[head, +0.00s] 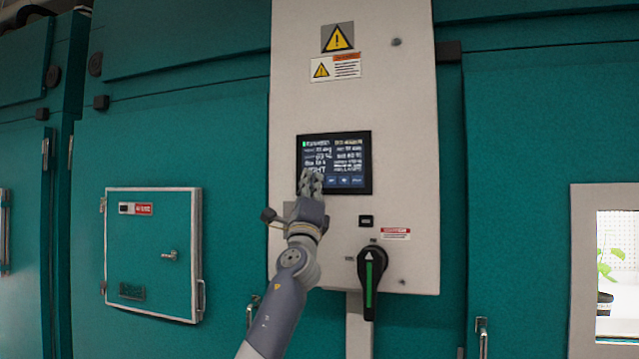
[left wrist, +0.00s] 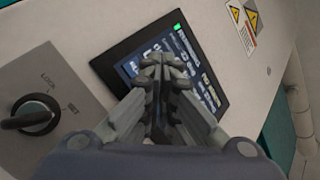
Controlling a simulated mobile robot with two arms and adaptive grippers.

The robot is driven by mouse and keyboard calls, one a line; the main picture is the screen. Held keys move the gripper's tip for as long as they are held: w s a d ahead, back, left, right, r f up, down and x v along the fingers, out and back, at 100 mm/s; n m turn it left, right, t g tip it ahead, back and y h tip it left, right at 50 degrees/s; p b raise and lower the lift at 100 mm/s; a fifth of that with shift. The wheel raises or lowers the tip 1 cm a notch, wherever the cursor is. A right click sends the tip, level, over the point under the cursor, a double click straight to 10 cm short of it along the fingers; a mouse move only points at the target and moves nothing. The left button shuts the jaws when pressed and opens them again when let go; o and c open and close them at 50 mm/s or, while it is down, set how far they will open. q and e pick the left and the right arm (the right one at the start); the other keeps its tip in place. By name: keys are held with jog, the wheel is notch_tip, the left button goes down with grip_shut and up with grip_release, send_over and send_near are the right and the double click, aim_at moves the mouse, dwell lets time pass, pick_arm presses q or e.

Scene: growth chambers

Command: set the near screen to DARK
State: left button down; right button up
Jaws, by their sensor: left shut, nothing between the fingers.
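The near screen (head: 349,160) is a black-framed display on the pale control panel (head: 400,110). It shows rows of white and yellowish text, a small green mark at its upper left and a row of blue buttons along the bottom. The word at its lower left is partly covered by my gripper. My left gripper (head: 311,178) is shut and empty, in front of the screen's lower left part; I cannot tell whether it touches. In the left wrist view the shut fingertips (left wrist: 162,68) overlap the screen (left wrist: 196,62). My right gripper is not in view.
Below the screen are a small black button (head: 366,221) and a black rotary handle (head: 371,270) with a green stripe. A key switch (left wrist: 34,115) marked LOCK and SET sits beside the screen. Teal chamber walls flank the panel, with a small hatch (head: 150,280) at left.

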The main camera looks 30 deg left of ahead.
pick_arm(q)
jog(key=shift+s+d+p, duration=0.15)
jog(key=shift+s+p, duration=0.55)
jog(key=s+p, duration=0.1)
jog(key=s, duration=0.1)
jog(key=s+d+p, duration=0.1)
jog(key=s, duration=0.1)
jog(key=shift+s+d+f+p, duration=0.1)
jog(key=shift+s+d+p, duration=0.05)
jog(key=shift+s+p, duration=0.25)
